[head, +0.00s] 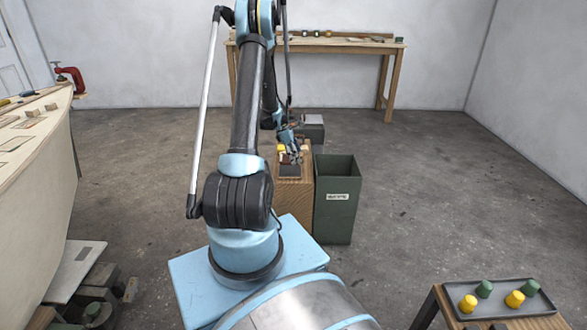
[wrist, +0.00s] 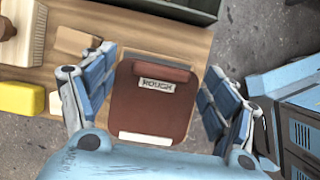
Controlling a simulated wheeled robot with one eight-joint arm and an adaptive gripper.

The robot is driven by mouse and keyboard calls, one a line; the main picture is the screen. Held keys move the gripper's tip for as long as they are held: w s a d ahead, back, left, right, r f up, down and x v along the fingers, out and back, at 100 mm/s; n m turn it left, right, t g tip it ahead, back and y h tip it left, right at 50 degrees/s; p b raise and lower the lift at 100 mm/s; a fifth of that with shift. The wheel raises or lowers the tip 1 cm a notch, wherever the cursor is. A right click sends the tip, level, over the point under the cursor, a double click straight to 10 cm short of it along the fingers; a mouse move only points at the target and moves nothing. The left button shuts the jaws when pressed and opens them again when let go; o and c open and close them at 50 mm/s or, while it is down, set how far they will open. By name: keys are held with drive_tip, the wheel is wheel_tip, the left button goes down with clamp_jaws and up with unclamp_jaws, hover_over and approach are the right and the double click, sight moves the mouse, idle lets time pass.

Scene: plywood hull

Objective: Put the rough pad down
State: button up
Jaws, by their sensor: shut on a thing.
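The rough pad (wrist: 153,100) is a red-brown block with a darker ridge across it and a pale label reading ROUGH. In the wrist view it sits between the two blue-padded fingers of my gripper (wrist: 159,64), which is shut on it. In the head view my gripper (head: 291,152) is low over the top of a narrow wooden stand (head: 295,205). The pad is too small and covered there to make out clearly. I cannot tell whether its underside touches the wood.
A yellow block (wrist: 22,98), a wooden block (wrist: 76,42) and a brush (wrist: 22,30) lie left of the pad. A green bin (head: 335,200) stands right of the stand. A tray (head: 505,300) with yellow and green pieces is at the front right.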

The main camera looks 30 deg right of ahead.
sight(295, 170)
drive_tip(key=shift+f, duration=2.95)
drive_tip(key=o, duration=0.9)
